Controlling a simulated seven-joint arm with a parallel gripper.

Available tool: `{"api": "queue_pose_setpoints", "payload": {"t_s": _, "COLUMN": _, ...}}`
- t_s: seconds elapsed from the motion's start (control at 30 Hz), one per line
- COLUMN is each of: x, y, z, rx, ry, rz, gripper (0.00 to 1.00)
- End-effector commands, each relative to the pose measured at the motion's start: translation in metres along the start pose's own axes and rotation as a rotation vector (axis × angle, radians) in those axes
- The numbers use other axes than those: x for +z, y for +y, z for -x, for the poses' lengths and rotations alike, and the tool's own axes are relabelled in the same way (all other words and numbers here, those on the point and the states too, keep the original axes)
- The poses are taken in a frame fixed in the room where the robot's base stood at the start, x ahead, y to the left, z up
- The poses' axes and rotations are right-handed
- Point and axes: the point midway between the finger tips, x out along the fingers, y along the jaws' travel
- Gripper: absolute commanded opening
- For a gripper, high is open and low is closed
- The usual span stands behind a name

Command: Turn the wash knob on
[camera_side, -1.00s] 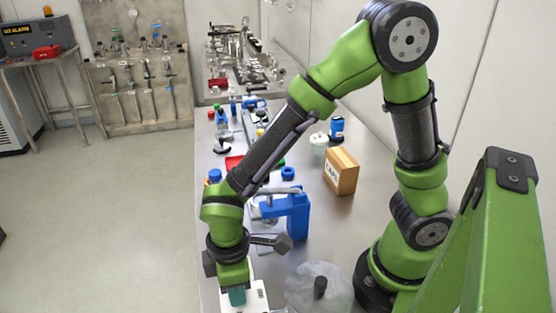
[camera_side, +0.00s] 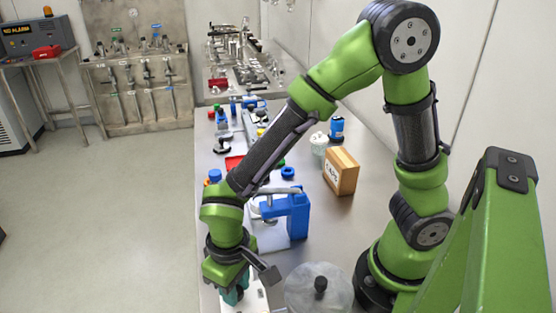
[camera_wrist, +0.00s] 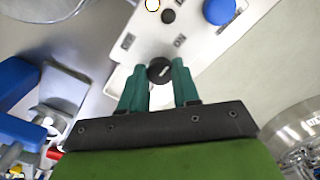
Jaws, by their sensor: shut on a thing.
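A white panel (camera_wrist: 118,50) fills the upper middle of the wrist view, and a little of it shows under my gripper in the side view (camera_side: 258,299). A round black knob (camera_wrist: 160,70) with a pale mark on its face stands on it. My gripper (camera_wrist: 157,76), with teal fingers, is shut on this knob, one finger on each side. In the side view, the fingers (camera_side: 235,291) point down at the panel and the knob is hidden. Small dark lettering lies beside the knob, too small to read surely. I cannot read a wash label.
A smaller black knob (camera_wrist: 168,16) and a blue button (camera_wrist: 219,11) sit on the same panel. A clear-lidded round vessel (camera_side: 318,292) stands close to the right of my gripper. A blue clamp-like device (camera_side: 290,215) and a cardboard box (camera_side: 341,172) stand farther back on the bench.

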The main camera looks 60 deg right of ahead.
Motion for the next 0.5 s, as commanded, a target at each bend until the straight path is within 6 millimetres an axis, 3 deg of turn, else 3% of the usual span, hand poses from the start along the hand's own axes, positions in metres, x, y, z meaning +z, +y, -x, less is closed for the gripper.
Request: {"api": "queue_pose_setpoints", "payload": {"t_s": 0.5, "x": 0.0002, "y": -0.0002, "z": 0.0014, "rx": -0.001, "ry": 0.0, "rz": -0.043, "gripper": 0.0}}
